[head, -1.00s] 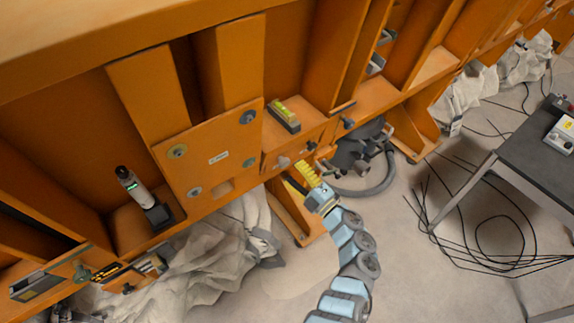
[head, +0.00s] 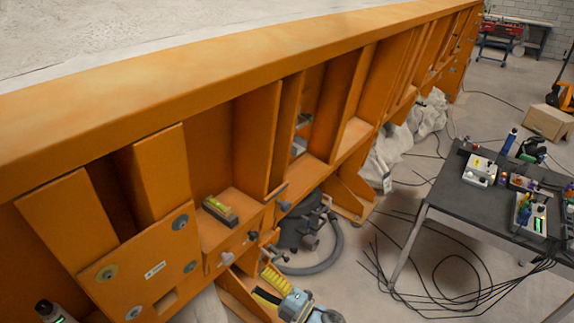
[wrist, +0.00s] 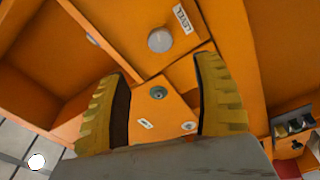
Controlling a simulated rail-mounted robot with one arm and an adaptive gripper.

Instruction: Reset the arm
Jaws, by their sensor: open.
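My gripper (head: 268,285) is at the bottom of the head view, below and in front of the orange sandbed frame (head: 240,60). In the wrist view its two yellow ribbed fingers (wrist: 165,105) stand wide apart with nothing between them. Beyond them are an orange plate with bolts (wrist: 160,95), a round grey knob (wrist: 160,40) and a label reading LEVEL (wrist: 182,18). The spirit level (head: 220,210) with a yellow-green vial sits on a ledge of the frame, above and left of my gripper in the head view.
A dark table (head: 440,190) with control boxes (head: 480,170) stands at the right. Black cables (head: 440,290) lie on the floor below it. A dark machine with a grey hose (head: 300,230) is under the frame, just behind my gripper. A cardboard box (head: 548,122) is farther back.

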